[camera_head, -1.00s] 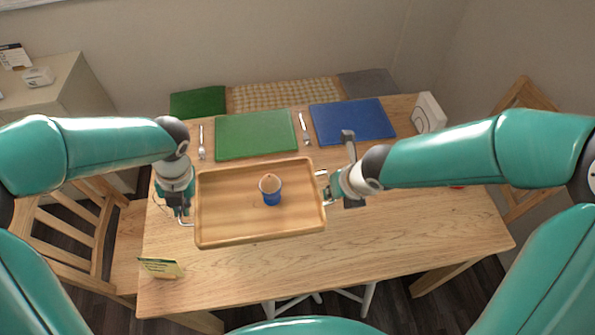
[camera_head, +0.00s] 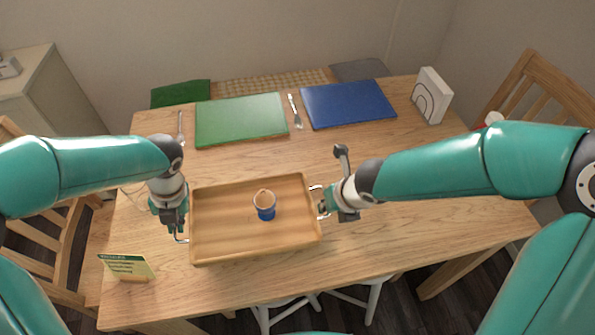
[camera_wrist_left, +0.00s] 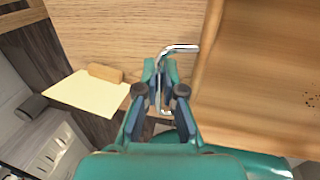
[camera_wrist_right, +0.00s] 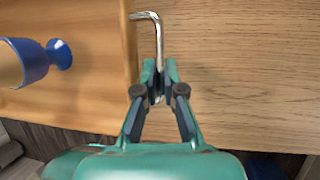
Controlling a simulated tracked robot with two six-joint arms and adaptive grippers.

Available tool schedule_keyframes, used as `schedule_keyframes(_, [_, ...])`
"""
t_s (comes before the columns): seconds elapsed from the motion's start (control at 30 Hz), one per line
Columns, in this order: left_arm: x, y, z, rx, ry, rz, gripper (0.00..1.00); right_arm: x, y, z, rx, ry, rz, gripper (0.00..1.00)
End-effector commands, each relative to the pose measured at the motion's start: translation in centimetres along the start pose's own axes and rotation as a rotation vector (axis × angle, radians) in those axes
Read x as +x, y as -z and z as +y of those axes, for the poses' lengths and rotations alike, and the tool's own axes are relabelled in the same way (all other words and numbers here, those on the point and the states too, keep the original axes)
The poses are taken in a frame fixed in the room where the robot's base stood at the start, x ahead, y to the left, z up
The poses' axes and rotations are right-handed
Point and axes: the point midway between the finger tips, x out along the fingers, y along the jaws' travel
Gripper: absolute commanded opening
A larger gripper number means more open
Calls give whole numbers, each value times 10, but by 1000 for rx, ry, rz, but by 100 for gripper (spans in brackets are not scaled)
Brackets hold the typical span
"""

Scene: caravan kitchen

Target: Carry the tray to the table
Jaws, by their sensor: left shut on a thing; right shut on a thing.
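The wooden tray (camera_head: 222,240) is between my two grippers, over the front part of the wooden table (camera_head: 400,235). I cannot tell whether it touches the tabletop. A blue egg cup with a brown egg (camera_head: 264,206) stands upright in the tray; it also shows in the right wrist view (camera_wrist_right: 40,62). My left gripper (camera_head: 178,232) is shut on the tray's left metal handle, seen in the left wrist view (camera_wrist_left: 178,49). My right gripper (camera_head: 322,205) is shut on the right metal handle, seen in the right wrist view (camera_wrist_right: 157,35).
A green mat (camera_head: 240,120) and a blue mat (camera_head: 348,103) lie at the back of the table, with cutlery beside them. A white napkin holder (camera_head: 432,96) stands at the back right. A small sign (camera_head: 127,267) stands at the front left. Chairs flank the table.

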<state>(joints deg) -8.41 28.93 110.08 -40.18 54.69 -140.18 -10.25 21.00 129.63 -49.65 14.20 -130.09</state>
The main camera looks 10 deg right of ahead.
Motion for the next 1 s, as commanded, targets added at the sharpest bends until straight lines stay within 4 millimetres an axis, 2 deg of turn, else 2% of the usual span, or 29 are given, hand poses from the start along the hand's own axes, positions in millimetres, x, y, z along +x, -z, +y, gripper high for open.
schedule_keyframes(0.1, [7, -1, -3, -2, 5, -5, 0, 8, 3, 1, -7, -5, -3, 0])
schedule_keyframes(0.67, [9, -1, -4, -2, 5, -5, 0, 10, 4, 1, -8, -5, -2, 0])
schedule_keyframes(1.0, [26, -1, -8, -2, 5, -5, 0, 25, 10, -2, -8, -5, -2, 0])
